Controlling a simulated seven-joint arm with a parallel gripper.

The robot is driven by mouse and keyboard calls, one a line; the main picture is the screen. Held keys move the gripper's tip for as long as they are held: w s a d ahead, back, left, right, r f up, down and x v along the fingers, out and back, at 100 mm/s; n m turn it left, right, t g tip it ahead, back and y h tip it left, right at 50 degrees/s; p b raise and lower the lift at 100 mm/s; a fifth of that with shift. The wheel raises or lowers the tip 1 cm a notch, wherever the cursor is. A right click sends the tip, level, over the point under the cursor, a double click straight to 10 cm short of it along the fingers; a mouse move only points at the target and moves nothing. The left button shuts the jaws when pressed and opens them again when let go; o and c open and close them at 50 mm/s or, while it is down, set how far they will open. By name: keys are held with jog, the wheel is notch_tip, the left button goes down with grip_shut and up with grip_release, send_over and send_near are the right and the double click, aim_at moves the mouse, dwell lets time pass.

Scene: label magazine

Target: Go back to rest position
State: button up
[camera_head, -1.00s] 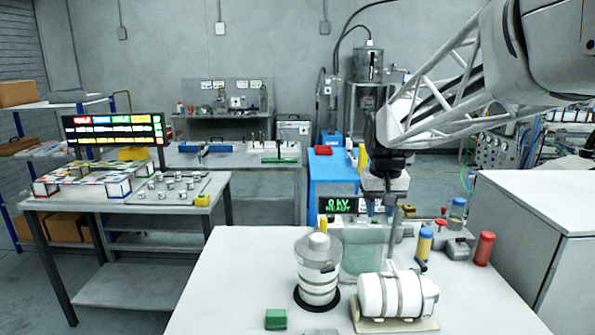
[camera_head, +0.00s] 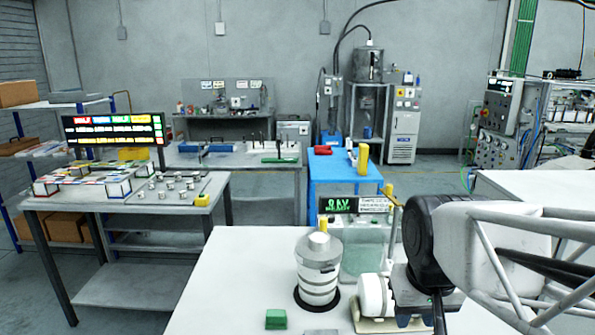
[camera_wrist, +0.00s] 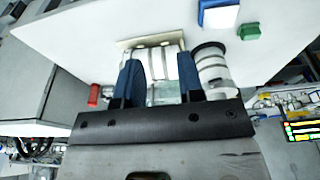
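My gripper shows in the wrist view (camera_wrist: 158,64) with its two blue fingers spread apart and nothing held between them. A white banded cylinder (camera_head: 374,298) lies on a beige cradle (camera_head: 366,326), partly hidden behind my wrist. In the wrist view the lying cylinder (camera_wrist: 160,62) appears beyond the fingers, apart from them. An upright white canister (camera_head: 318,270) stands on a black ring to its left.
A green block (camera_head: 275,319) lies on the white table (camera_head: 225,270) near its front. A glass-like tank (camera_head: 363,252) and a lit display (camera_head: 346,204) stand behind the canister. The wrist view shows a blue-and-white box (camera_wrist: 219,13) and a red cylinder (camera_wrist: 94,95). The table's left part is clear.

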jog(key=s+f, duration=0.1)
jog(key=s, duration=0.2)
jog(key=s+f, duration=0.1)
jog(key=s, duration=0.1)
jog(key=shift+s+f, duration=0.1)
jog(key=shift+f, duration=0.2)
